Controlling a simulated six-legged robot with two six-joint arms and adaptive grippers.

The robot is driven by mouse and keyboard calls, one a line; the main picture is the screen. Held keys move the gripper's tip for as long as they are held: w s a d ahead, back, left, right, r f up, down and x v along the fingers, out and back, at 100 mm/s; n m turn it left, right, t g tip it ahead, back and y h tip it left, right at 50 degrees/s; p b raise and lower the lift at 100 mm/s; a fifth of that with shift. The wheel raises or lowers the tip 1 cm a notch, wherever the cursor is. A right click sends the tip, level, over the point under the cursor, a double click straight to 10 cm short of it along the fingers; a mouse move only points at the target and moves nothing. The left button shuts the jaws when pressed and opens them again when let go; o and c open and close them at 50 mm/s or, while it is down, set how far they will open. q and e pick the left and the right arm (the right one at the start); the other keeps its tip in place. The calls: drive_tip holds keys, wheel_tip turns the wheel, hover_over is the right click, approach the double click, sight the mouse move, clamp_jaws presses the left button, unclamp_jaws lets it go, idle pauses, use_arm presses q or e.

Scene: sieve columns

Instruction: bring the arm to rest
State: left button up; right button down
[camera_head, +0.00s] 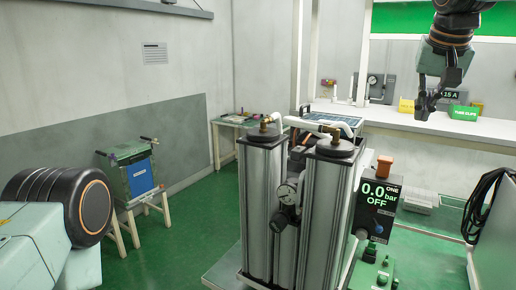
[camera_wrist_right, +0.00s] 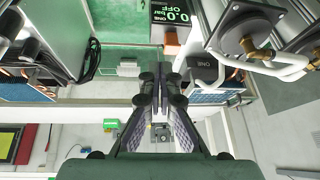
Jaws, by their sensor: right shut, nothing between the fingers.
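My right gripper (camera_head: 426,108) hangs from the top right of the head view, fingers pointing down, in front of the white bench (camera_head: 390,114). It is apart from the sieve columns (camera_head: 328,215), above and to the right of them in the picture. In the right wrist view the two fingers (camera_wrist_right: 161,80) come together at their tips with nothing between them. My left gripper does not show. The grey columns stand upright with brass fittings and a gauge between them. The black display box (camera_head: 379,205) beside them reads 0.0 bar, OFF.
A white pipe (camera_head: 310,124) joins the column tops. An orange block (camera_head: 385,164) sits on the display box. A coiled black cable (camera_head: 482,205) hangs at the right. A blue and green case (camera_head: 141,175) stands on a stool at the left. Green floor between is clear.

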drive_tip(key=w+a+f+n+t, duration=0.1)
drive_tip(key=w+a+f+t, duration=0.1)
drive_tip(key=w+f, duration=0.15)
drive_tip(key=s+a+f+n+y+b, duration=0.1)
drive_tip(key=a+f+b, duration=0.15)
drive_tip(key=f, duration=1.05)
drive_tip(key=s+a+f+n+b, duration=0.15)
drive_tip(key=f+b, duration=0.25)
drive_tip(key=f, duration=0.8)
drive_tip(key=s+a+f+n+y+b, duration=0.1)
drive_tip(key=a+f+b, duration=0.2)
drive_tip(key=f, duration=1)
use_arm(q)
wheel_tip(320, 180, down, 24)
drive_tip(key=b, duration=1.4)
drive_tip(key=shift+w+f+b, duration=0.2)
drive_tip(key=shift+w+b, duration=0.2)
use_arm(e)
drive_tip(key=s+a+f+g, duration=0.1)
drive_tip(key=s+f+g, duration=0.6)
drive_tip(key=s+f, duration=3.1)
drive_tip(key=shift+s+a, duration=0.2)
drive_tip(key=shift+s, duration=0.95)
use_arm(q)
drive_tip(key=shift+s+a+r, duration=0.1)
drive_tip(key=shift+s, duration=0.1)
use_arm(e)
drive_tip(key=shift+s, duration=0.15)
